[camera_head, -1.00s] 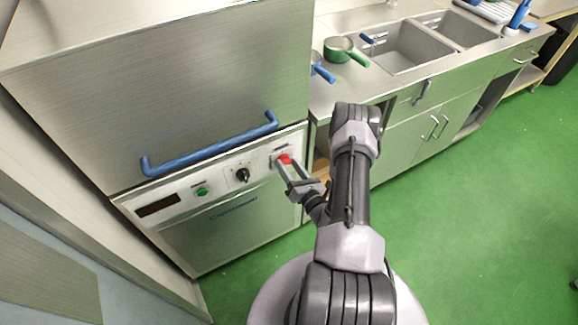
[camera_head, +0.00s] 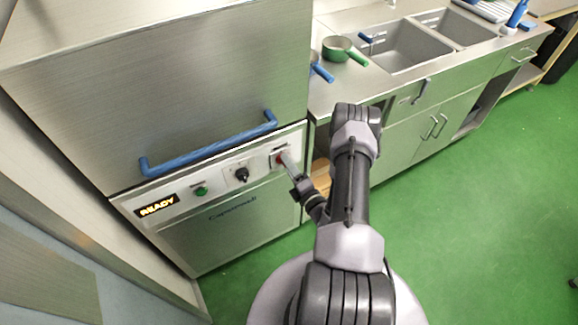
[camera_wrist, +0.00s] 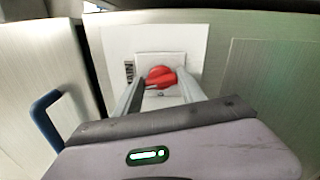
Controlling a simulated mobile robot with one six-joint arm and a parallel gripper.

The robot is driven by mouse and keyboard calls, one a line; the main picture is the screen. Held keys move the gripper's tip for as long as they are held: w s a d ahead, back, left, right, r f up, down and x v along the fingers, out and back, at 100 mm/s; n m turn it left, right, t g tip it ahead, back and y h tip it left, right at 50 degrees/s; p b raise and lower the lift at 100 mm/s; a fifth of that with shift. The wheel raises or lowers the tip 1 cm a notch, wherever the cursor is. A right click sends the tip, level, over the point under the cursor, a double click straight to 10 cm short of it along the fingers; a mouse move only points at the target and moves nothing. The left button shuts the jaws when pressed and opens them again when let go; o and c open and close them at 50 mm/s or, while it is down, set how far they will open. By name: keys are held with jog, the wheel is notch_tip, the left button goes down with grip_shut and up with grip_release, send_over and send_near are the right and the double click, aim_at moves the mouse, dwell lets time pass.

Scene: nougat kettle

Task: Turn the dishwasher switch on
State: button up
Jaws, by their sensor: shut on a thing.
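The dishwasher (camera_head: 230,222) is a steel machine with a control panel under a blue handle bar (camera_head: 210,148). Its red rotary switch (camera_wrist: 161,77) sits on a pale plate at the right end of the panel; in the head view it is mostly hidden behind my fingers. My gripper (camera_head: 284,160) is at that switch, its two fingers shut on the red knob, one on each side in the wrist view. The display (camera_head: 157,206) at the panel's left end is lit and reads READY. A green button (camera_head: 201,190) and a black knob (camera_head: 241,174) lie between display and switch.
A steel counter with a double sink (camera_head: 405,48) stands to the right. A green-handled pot (camera_head: 338,49) and a blue-handled one (camera_head: 322,72) stand on its near end. The green floor (camera_head: 480,220) at the right is clear.

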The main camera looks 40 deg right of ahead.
jog(key=shift+w+d+m, duration=0.1)
jog(key=shift+m, duration=1)
jog(key=o, duration=1.4)
jog(key=shift+c, duration=0.2)
jog(key=shift+f, duration=0.1)
